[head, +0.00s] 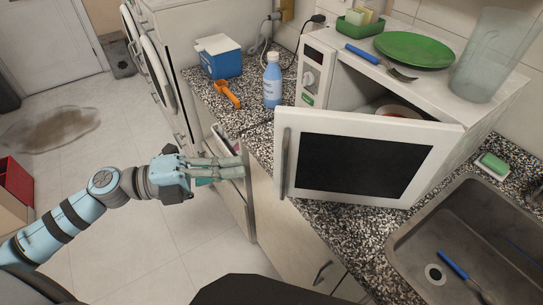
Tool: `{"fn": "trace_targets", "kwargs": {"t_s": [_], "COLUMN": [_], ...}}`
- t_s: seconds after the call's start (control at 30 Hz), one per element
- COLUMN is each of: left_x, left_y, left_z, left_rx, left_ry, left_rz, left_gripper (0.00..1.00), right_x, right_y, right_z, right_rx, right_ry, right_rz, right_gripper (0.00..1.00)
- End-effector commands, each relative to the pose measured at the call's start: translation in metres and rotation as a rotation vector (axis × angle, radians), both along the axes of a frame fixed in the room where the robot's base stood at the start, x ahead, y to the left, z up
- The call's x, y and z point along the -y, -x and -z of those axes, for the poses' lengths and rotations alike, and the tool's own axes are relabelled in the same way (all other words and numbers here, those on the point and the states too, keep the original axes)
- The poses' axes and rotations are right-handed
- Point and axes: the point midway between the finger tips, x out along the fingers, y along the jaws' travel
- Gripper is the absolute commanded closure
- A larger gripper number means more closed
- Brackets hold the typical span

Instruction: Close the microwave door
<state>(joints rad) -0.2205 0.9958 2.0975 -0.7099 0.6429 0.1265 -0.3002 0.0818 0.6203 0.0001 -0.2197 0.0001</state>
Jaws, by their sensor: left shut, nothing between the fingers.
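The white microwave (345,85) stands on the speckled counter with its front facing left. Its door (290,125) is open and swung out over the counter edge, with a dark window and a vertical handle (286,162) at its left end. A bowl shows partly inside the microwave, above the door's top edge. My left gripper (243,166) is shut and empty, to the left of the door handle and apart from it, by an open drawer front. My right gripper is not in view.
A blue bottle (272,82), a blue-and-white box (219,58) and an orange scoop (227,93) stand on the counter left of the microwave. A green plate (414,50), a fork and a clear vase (488,55) are on top. The sink (425,225) lies at right.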

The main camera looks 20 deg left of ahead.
Motion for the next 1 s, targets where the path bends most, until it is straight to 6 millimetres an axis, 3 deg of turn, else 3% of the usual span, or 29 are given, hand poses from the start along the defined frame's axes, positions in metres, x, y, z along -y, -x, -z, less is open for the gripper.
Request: {"fn": "trace_targets", "kwargs": {"t_s": [0.27,0.5,1.0], "left_x": [0.049,0.057,0.058], "left_y": [-0.031,-0.062,-0.065], "left_z": [-0.006,-0.002,0.0], "left_rx": [0.003,-0.001,-0.003], "left_ry": [0.011,0.003,-0.002], "left_rz": [-0.006,-0.004,-0.002], "left_gripper": [1.0,1.0,1.0], "right_x": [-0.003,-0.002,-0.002], "right_y": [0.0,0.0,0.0], "right_z": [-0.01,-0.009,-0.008], "right_rx": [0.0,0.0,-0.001], "right_ry": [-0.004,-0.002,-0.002], "right_rz": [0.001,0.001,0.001], "right_gripper": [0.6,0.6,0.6]}}
